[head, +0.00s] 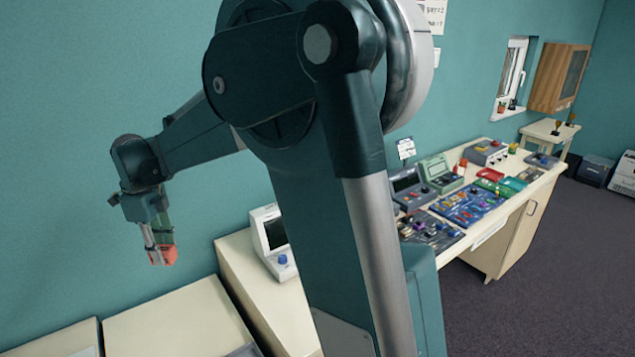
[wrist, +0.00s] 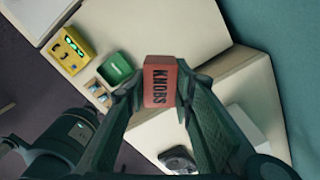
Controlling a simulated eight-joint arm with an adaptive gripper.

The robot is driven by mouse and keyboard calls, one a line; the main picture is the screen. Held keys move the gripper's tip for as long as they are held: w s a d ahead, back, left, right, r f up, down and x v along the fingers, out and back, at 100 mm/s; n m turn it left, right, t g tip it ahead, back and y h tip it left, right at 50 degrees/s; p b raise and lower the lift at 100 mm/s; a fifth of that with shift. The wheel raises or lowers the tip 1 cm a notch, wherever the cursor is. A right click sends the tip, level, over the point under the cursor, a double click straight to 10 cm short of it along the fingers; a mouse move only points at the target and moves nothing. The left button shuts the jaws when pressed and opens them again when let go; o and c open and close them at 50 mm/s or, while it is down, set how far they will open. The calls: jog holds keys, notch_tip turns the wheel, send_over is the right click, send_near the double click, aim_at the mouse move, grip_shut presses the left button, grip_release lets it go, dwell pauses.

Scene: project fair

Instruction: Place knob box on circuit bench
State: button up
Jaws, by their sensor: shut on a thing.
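The knob box (wrist: 160,88) is a red block with "KNOBS" in dark letters on its face. My gripper (head: 158,247) is shut on it and holds it up in the air. In the head view the knob box (head: 163,257) hangs from the fingertips at the left, in front of the teal wall and above pale furniture. A long pale bench with circuit boards (head: 520,236), which looks like the circuit bench, stands at the right, far from my gripper. My arm hides part of its near end.
Boards, instruments and trays crowd that bench. A white monitor unit (head: 272,243) stands on a nearer pale surface. In the wrist view, a yellow box (wrist: 71,48), a green container (wrist: 116,68) and a dark device (wrist: 178,160) sit on pale surfaces below.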

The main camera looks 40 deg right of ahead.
jog(key=d+m+p, duration=0.3)
jog(key=d+m, duration=0.3)
jog(key=d, duration=3)
jog(key=s+d+m+p, duration=0.15)
jog(key=s+d, duration=0.35)
jog(key=d, duration=0.6)
jog(key=s+d+m+p, duration=0.15)
jog(key=s+d, duration=0.35)
jog(key=d, duration=0.6)
jog(key=s+d+m+p, duration=0.15)
jog(key=s+d, duration=0.35)
jog(key=d, duration=0.6)
notch_tip(320, 180, down, 11)
jog(key=shift+b, duration=0.4)
jog(key=shift+s+f+m, duration=0.1)
jog(key=shift+f+m, duration=0.1)
jog(key=shift+m, duration=0.05)
jog(key=shift+f, duration=3)
